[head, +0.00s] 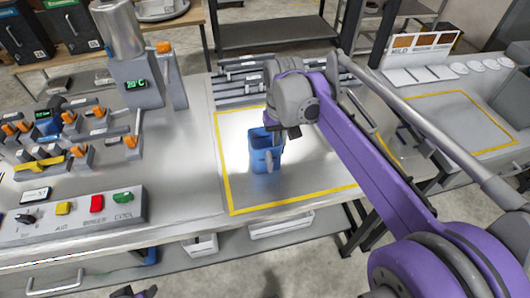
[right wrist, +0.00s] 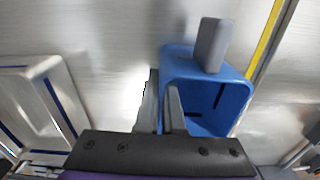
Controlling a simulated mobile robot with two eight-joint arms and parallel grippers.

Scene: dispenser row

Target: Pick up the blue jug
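The blue jug (head: 265,152) stands upright in the yellow-outlined area of the grey counter, with its grey handle facing me. My right gripper (head: 278,133) comes down over its right rear side, partly hidden by its own wrist. In the right wrist view the jug (right wrist: 225,95) shows its open top and grey handle. There the two fingers of my right gripper (right wrist: 162,100) sit close together, one on each side of a jug wall. They look shut on that wall.
A control panel with coloured buttons (head: 80,212) and a dispenser with a green display (head: 135,83) stand left of the jug. Grey rails (head: 235,88) lie behind it. The outlined area around the jug is otherwise clear. A second outlined station (head: 460,120) is at right.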

